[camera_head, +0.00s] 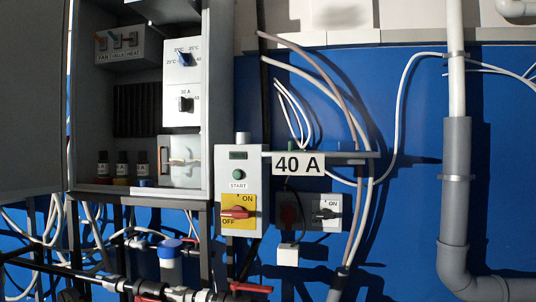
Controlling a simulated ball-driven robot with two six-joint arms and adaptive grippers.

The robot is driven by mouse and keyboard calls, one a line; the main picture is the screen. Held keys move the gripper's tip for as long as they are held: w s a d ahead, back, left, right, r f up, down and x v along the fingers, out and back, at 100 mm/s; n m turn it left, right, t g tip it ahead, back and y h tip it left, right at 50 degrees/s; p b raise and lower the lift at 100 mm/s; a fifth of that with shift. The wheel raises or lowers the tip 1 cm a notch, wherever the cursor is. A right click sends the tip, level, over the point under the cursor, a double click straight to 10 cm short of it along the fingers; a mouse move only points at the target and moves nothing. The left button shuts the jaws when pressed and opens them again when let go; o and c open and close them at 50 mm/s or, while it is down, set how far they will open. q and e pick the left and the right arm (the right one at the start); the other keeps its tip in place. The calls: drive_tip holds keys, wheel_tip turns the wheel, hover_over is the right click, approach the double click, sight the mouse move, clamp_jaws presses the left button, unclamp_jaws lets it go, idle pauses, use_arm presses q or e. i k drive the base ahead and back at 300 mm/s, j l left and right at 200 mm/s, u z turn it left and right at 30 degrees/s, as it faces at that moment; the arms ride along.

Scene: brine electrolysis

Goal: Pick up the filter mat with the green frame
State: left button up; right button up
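I see no filter mat with a green frame in the head view. Neither of my grippers shows in this view. An open grey cabinet (207,100) stands at the left, its door (32,95) swung out to the left. Inside it are a white panel with two dials (182,85), a dark ribbed block (138,110), several small dark bottles (122,164) and a light box with a handle (178,162).
A START and ON/OFF switch box (239,190) and a "40 A" sign (299,164) sit right of the cabinet. Pipes with red-handled valves (250,287) and a blue-capped vessel (170,262) run below. A grey pipe (456,190) stands at the right.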

sight(290, 143)
drive_tip(key=i+j, duration=0.15)
drive_tip(key=j, duration=0.15)
drive_tip(key=i+j+z, duration=0.15)
drive_tip(key=j, duration=0.15)
drive_tip(key=i+j, duration=0.1)
drive_tip(key=j, duration=0.25)
drive_tip(key=i+j+z, duration=0.1)
drive_tip(key=j, duration=0.2)
drive_tip(key=i+j+z, duration=0.1)
drive_tip(key=j, duration=0.25)
drive_tip(key=i, duration=0.05)
